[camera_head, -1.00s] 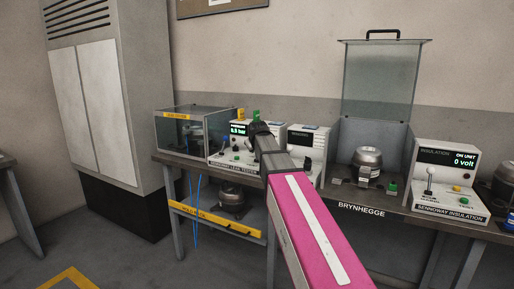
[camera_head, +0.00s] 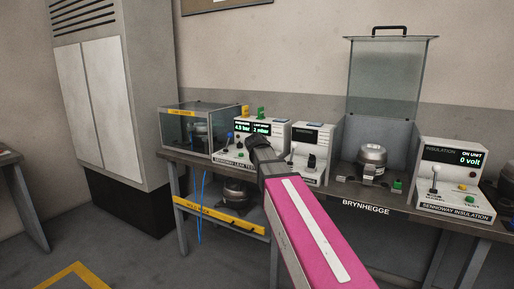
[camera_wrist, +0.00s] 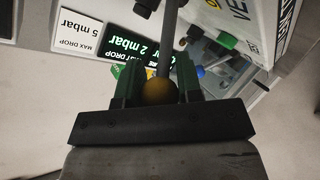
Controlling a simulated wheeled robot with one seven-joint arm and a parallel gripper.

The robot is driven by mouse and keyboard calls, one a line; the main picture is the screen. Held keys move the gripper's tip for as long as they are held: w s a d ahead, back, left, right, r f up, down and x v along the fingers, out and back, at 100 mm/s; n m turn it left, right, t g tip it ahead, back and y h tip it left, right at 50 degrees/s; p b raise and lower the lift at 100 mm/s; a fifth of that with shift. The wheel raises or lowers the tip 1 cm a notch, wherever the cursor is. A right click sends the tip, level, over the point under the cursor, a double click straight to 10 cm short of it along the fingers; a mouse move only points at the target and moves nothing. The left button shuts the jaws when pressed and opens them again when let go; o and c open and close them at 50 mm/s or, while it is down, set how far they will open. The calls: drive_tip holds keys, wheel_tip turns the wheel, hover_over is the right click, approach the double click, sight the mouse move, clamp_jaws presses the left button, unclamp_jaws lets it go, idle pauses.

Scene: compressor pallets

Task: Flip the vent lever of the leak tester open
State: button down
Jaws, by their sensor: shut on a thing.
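The leak tester (camera_head: 278,134) is a white box on the bench with lit green readouts on its front. In the wrist view, a grey lever rod (camera_wrist: 168,45) ends in an amber ball knob (camera_wrist: 158,92). My gripper (camera_wrist: 157,88) is shut on this knob, with a dark finger on either side. Lettering starting "VE" shows on the white panel beside it. In the head view my gripper (camera_head: 256,142) is at the front of the tester, and my arm hides the lever and part of the front.
A glass-walled box (camera_head: 190,128) stands left of the tester, and a smaller white instrument (camera_head: 313,140) stands right. A compressor (camera_head: 372,158) sits under a raised clear hood (camera_head: 390,75). The insulation tester (camera_head: 455,172) is farther right. A blue hose (camera_head: 201,200) hangs below the bench.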

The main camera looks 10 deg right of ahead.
drive_tip(key=shift+f, duration=0.1)
drive_tip(key=c, duration=0.8)
unclamp_jaws()
drive_tip(key=shift+s, duration=0.15)
drive_tip(key=v, duration=1)
drive_tip(key=shift+s+r, duration=0.2)
drive_tip(key=shift+s, duration=0.05)
drive_tip(key=shift+a, duration=0.1)
